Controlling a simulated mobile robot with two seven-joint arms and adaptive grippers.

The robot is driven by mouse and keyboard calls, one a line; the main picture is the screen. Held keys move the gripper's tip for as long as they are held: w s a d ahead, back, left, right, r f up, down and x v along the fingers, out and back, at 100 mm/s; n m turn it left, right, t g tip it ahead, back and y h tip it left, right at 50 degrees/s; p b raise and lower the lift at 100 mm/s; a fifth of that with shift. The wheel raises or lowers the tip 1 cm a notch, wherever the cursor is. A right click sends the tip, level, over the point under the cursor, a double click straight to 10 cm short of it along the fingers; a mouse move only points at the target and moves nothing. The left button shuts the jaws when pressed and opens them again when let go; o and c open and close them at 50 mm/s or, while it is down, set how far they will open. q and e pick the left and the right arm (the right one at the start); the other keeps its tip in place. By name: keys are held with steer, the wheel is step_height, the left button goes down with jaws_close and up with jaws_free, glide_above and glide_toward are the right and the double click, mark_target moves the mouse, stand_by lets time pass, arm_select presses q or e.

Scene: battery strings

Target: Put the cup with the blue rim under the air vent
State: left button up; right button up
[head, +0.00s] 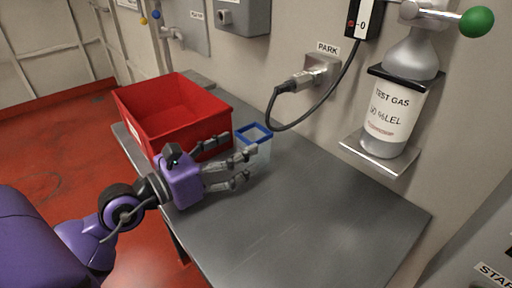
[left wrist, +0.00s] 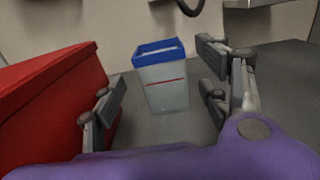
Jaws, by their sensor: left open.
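The cup with the blue rim (head: 263,153) is clear, square-topped and upright on the grey table (head: 310,215), just beyond the red bin's right side. In the left wrist view the cup (left wrist: 164,90) has a thin red line around its body and stands between and beyond the finger tips. My left gripper (head: 238,160) is open and empty, its fingers pointing at the cup and partly covering it in the head view. My right gripper is not in view. I cannot tell for sure which fixture is the air vent; a grey wall box (head: 248,16) has a short spout.
A red bin (head: 150,137) stands left of the cup, close to my left fingers. A cable loops from the PARK socket (head: 318,68) above the table. A test gas bottle (head: 393,118) sits on a wall shelf at right. The table's front right is clear.

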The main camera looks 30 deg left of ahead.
mark_target(243, 146)
arm_select(q)
steer(key=x, duration=0.5)
steer(key=shift+w+d+r+p, duration=0.1)
steer(key=shift+w+d+p, duration=0.15)
steer(key=shift+p, duration=0.15)
steer(key=c, duration=1.2)
steer(key=shift+r, duration=0.15)
